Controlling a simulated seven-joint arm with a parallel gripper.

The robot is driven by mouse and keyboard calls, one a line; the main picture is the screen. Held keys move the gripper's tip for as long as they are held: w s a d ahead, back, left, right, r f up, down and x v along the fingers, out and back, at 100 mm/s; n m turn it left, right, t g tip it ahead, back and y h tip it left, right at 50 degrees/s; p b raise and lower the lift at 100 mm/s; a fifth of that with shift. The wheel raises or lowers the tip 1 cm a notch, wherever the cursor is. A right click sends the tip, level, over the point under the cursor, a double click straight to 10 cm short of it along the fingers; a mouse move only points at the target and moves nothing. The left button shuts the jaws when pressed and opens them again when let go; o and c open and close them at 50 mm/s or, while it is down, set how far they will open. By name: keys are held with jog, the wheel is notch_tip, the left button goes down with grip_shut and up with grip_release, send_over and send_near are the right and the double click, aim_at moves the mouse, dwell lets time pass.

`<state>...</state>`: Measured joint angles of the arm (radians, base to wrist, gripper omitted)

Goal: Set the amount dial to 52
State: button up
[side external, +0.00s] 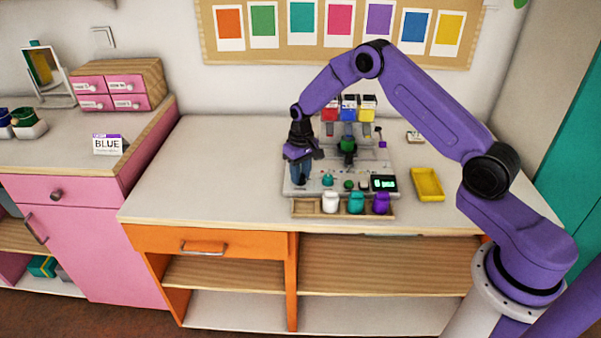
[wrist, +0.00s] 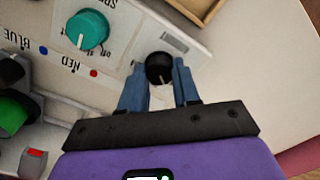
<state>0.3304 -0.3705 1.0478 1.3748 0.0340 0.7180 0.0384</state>
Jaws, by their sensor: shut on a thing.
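In the wrist view a black dial (wrist: 158,68) with a pale pointer line sits on the light panel (wrist: 125,30). My gripper (wrist: 159,80) has its two blue fingers shut on this dial, one on each side. I cannot read a name or scale for it. In the side view my gripper (side external: 299,178) reaches down at the left end of the machine (side external: 372,160) and hides the dial. A small black display (side external: 384,183) with green digits is at the machine's front right; the digits are too small to read.
A wooden rack (side external: 300,207) with several jars stands along the machine's front. A yellow tray (side external: 428,185) lies to its right. The counter's left is clear.

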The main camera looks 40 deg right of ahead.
jog(key=shift+n, duration=0.6)
jog(key=o, duration=1.1)
jog(key=shift+c, duration=0.2)
jog(key=shift+r, duration=0.1)
notch_tip(320, 180, up, 17)
jog(key=shift+d+r, duration=0.15)
jog(key=shift+d, duration=0.05)
